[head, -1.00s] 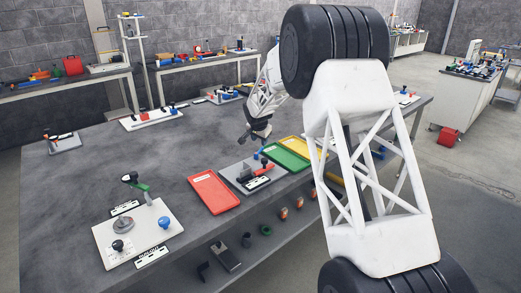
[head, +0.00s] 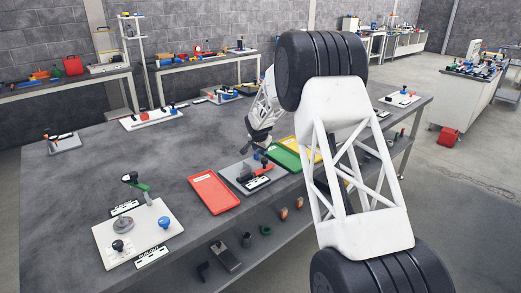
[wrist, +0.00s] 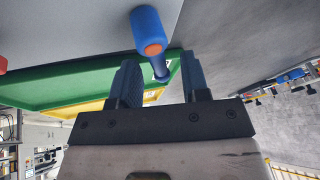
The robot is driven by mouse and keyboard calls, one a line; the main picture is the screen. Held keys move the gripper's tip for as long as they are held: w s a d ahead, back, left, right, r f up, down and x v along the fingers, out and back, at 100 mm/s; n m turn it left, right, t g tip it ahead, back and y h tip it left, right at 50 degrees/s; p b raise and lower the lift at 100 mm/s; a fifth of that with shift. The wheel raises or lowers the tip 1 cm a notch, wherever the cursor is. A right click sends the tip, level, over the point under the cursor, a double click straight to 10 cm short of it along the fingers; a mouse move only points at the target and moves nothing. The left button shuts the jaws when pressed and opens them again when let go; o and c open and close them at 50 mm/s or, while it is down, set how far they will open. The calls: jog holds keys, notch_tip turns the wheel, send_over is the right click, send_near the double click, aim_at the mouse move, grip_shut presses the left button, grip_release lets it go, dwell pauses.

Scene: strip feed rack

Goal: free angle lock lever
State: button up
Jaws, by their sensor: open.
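The lock fixture is a grey plate (head: 238,181) at the table's front edge, with a red part, dark parts and a small blue handle on it. In the wrist view a blue lever handle (wrist: 146,26) with an orange end stands large just beyond my fingers. Its dark lower end reaches toward the gap between them. My gripper (wrist: 160,75) is open, one finger on each side of that gap, with nothing clamped. In the head view my gripper (head: 260,146) is close above the fixture's blue handle; whether they touch cannot be told.
A red tray (head: 213,207) lies left of the fixture; a green tray (head: 284,157) and a yellow tray lie to its right. A white board (head: 103,240) with a green lever and knobs lies at front left. The table's middle is clear.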

grip_shut()
dwell(0.3)
